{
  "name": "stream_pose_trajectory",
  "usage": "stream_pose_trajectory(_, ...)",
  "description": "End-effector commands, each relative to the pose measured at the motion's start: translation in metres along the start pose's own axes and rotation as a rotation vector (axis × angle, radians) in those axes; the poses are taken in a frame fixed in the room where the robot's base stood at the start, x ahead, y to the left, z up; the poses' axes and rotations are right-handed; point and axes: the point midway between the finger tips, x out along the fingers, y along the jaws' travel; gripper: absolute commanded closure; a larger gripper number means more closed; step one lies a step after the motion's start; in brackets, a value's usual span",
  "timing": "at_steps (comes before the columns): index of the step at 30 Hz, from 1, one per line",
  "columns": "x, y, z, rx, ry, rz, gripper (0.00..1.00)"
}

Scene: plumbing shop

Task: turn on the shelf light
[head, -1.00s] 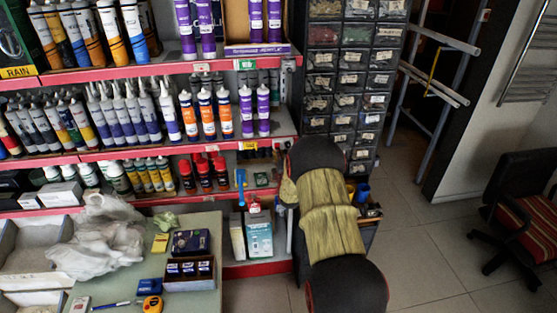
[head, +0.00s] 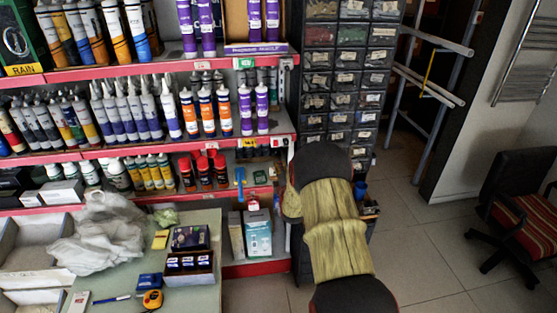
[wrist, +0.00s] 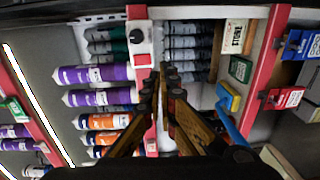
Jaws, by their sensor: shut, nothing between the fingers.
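A white switch box (wrist: 138,42) with a red knob and a dark round spot sits on the red shelf edge in the sideways wrist view. In the head view a small white box (head: 277,142) shows at the right end of the middle shelf edge. My gripper (wrist: 162,80) is shut and empty, its fingertips just beside the box's lower right corner in the wrist view. I cannot tell if they touch it. In the head view my arm hides the gripper. A thin bright white strip (wrist: 38,105) runs along the left of the wrist view; whether it is the shelf light is unclear.
Purple tubes (wrist: 95,75) and orange tubes (wrist: 103,122) stand close to the gripper. A blue tool (wrist: 228,118) hangs on the other side. A drawer cabinet (head: 345,75) stands right of the shelves, and a cluttered table (head: 190,295) in front. Open floor lies to the right.

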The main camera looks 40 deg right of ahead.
Motion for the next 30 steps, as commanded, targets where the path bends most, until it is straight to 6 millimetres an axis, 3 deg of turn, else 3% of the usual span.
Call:
stream_pose_trajectory(6,-0.035,-0.005,0.0,0.0,0.0,0.0,1.0)
stream_pose_trajectory(10,-0.045,-0.007,0.0,0.0,0.0,0.0,1.0)
stream_pose_trajectory(30,-0.049,-0.008,0.0,0.001,0.0,0.001,1.0)
